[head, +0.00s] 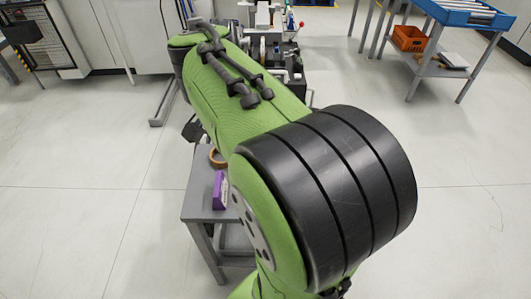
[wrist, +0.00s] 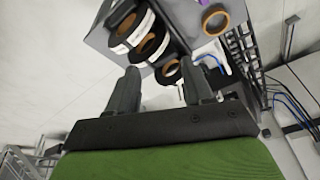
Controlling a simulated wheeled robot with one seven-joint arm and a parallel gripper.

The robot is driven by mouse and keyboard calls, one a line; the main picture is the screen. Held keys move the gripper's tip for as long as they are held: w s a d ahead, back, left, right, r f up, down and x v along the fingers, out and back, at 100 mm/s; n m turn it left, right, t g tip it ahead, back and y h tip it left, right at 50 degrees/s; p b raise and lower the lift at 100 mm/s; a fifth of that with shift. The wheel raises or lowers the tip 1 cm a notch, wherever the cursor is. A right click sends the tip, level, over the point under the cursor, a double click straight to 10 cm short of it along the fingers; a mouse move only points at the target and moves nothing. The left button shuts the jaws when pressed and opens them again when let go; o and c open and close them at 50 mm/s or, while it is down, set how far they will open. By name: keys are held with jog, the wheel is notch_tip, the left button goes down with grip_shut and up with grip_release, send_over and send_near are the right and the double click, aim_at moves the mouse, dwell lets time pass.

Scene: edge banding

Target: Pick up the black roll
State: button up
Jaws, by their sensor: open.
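In the wrist view, three black rolls with orange-brown cores lie in a row on a grey table (wrist: 175,18). The far black roll (wrist: 117,24) and the middle black roll (wrist: 141,52) show white bands. The near black roll (wrist: 160,76) lies close to the right finger and is partly hidden. My gripper (wrist: 159,67) is open, its two fingers pointing toward the rolls, with nothing seen held between them. In the head view, my green arm hides the gripper and the black rolls.
A tan roll (wrist: 206,27) lies on the same table, and also shows in the head view (head: 217,163) near a purple box (head: 219,190). A machine (head: 284,50) stands behind my arm. A blue-topped table (head: 465,14) with an orange crate (head: 409,38) is at right.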

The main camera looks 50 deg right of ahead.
jog(key=d+f+m+g+y+b, duration=0.1)
jog(key=d+f+m+y, duration=0.1)
jog(key=d+f+m, duration=0.35)
jog(key=d+f+m+y+b, duration=0.1)
jog(key=d+f+m, duration=0.1)
jog(key=d+m, duration=0.7)
jog(key=shift+n, duration=0.85)
jog(key=f+b, duration=0.2)
jog(key=f, duration=0.3)
jog(key=f+b, duration=0.3)
jog(key=f, duration=0.2)
jog(key=d+f+b, duration=0.1)
jog(key=f+b, duration=0.1)
jog(key=f, duration=0.4)
jog(key=shift+s+b, duration=0.2)
jog(key=shift+b, duration=0.15)
jog(key=shift+r, duration=0.1)
grip_shut()
